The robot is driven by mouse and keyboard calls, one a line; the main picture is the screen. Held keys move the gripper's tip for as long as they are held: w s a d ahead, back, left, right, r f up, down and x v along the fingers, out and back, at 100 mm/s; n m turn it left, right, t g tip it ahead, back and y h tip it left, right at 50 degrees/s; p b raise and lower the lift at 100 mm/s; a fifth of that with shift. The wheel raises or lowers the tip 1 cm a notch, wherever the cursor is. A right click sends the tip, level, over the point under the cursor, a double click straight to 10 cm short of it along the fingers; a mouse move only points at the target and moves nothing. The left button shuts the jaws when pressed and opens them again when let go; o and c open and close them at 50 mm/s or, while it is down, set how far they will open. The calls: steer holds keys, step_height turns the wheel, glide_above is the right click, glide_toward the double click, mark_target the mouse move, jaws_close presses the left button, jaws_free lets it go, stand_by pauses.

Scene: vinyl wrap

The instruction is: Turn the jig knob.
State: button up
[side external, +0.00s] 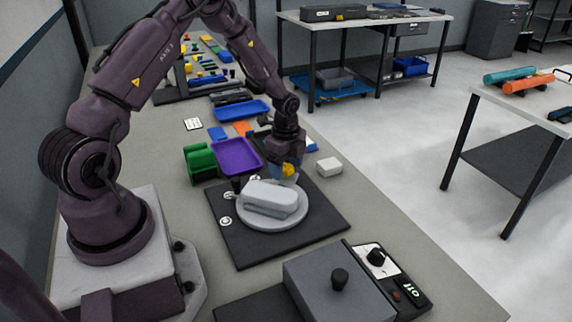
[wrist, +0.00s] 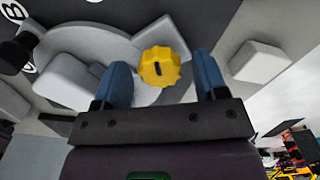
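The jig knob (wrist: 159,67) is yellow with a ribbed rim and a dark slot on its face. It also shows in the side view (side external: 288,170), on the far side of the jig, partly hidden by my gripper. The jig is a round pale disc (side external: 272,222) with a light grey rounded block (side external: 268,198) on it. In the wrist view my gripper (wrist: 160,76) has its two blue fingers apart, one on each side of the knob. Gaps show between the knob and both fingers. How far the fingertips reach along the knob's depth is unclear.
The jig stands on a black board (side external: 240,240). A white block (side external: 329,166) lies close by on the right. A purple tray (side external: 237,156) and a green holder (side external: 200,162) are behind left. A grey box with a black knob (side external: 335,285) stands in front.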

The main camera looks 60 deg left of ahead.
steer(key=c, duration=0.8)
steer(key=shift+c, duration=0.2)
steer(key=shift+n, duration=0.4)
steer(key=n, duration=0.3)
steer(key=shift+n, duration=0.3)
steer(key=n, duration=1.1)
steer(key=shift+n, duration=0.4)
steer(key=n, duration=0.6)
steer(key=shift+r, duration=0.1)
steer(key=shift+n, duration=0.3)
